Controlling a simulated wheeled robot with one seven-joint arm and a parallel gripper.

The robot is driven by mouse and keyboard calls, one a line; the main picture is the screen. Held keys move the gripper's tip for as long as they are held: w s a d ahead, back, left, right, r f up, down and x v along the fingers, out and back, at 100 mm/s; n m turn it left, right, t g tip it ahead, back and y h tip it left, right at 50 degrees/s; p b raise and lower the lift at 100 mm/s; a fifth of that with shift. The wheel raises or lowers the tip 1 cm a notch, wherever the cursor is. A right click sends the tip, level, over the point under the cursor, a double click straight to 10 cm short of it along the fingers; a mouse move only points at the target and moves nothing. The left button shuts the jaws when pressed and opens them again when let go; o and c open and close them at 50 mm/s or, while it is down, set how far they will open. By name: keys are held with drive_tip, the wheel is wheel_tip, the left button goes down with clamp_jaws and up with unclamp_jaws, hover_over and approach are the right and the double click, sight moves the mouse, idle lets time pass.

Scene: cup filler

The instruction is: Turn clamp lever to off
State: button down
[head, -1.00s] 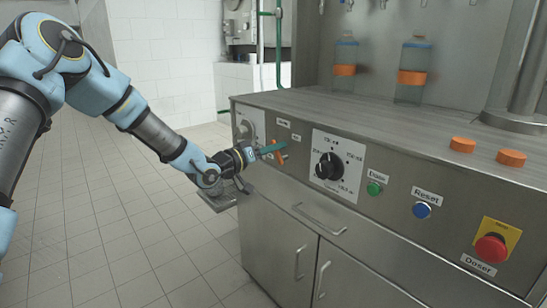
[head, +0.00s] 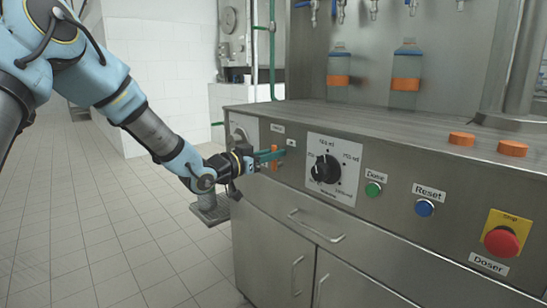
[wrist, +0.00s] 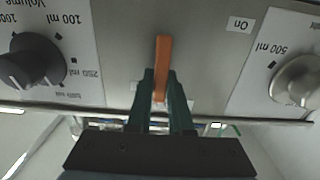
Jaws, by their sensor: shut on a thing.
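The clamp lever (wrist: 162,62) is a narrow orange bar on the steel front panel. In the wrist view it points straight up the picture, between my two dark green fingers. My gripper (wrist: 162,92) is shut on the lever, a finger on each side. In the head view the gripper (head: 270,155) reaches the panel from the left. Only small orange bits of the lever (head: 274,165) show there. An "On" label (wrist: 239,25) is upper right of the lever in the upside-down wrist view. Another label near the fingers is mostly hidden.
A black volume knob (head: 326,169) is right of the lever, and a grey knob (wrist: 297,80) is on its other side. Green (head: 373,189), blue (head: 424,208) and red (head: 502,242) buttons line the panel. Handled cabinet doors are below. The tiled floor at left is clear.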

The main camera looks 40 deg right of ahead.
idle(0.3)
drive_tip(key=c, duration=0.8)
unclamp_jaws()
drive_tip(key=a, duration=1.1)
drive_tip(key=shift+w, duration=0.3)
